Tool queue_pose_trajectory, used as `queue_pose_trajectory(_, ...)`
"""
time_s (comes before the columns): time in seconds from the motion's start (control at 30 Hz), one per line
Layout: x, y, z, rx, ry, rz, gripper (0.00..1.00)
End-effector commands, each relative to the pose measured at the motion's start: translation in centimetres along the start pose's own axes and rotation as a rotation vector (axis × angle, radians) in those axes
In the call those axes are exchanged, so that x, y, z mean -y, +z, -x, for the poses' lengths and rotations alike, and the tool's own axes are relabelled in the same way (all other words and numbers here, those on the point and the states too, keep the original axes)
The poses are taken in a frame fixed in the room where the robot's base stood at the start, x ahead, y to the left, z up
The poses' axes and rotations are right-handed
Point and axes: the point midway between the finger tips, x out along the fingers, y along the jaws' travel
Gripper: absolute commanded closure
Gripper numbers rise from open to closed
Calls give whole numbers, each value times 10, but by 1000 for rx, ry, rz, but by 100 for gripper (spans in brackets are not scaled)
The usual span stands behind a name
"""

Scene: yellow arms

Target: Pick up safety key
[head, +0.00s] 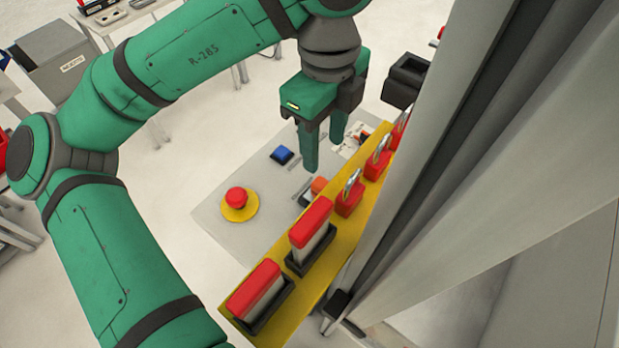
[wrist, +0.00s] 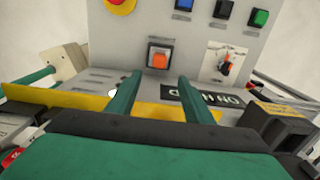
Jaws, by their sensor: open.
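Two red-topped grey blocks that look like safety keys stand in black holders on a yellow strip in the head view: a nearer one (head: 255,289) and a farther one (head: 311,222). I cannot tell which one the task means. My gripper (head: 323,156) is open and empty, pointing down above the grey panel, beyond the two blocks and near the red padlocks. In the wrist view, my gripper (wrist: 160,79) shows its two green fingers apart with nothing held between them. Neither block is clearly visible there.
The yellow strip (head: 345,245) also carries several red padlocks (head: 349,198). The grey control panel (head: 215,212) has a red emergency stop (head: 237,198), a blue button (head: 282,154) and an orange switch (wrist: 158,60). A tall grey post (head: 450,150) stands close on the right.

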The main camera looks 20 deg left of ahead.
Motion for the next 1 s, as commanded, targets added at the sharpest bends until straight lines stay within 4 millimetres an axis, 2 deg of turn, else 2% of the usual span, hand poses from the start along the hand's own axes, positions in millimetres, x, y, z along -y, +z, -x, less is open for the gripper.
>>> queue_pose_trajectory(0.3,-3,-2,-42,0,20,-13,53)
queue_pose_trajectory(0.57,-3,0,-60,0,16,-10,53)
queue_pose_trajectory(0.8,1,4,-92,0,17,-9,53)
queue_pose_trajectory(1.0,1,4,-106,2,14,-9,53)
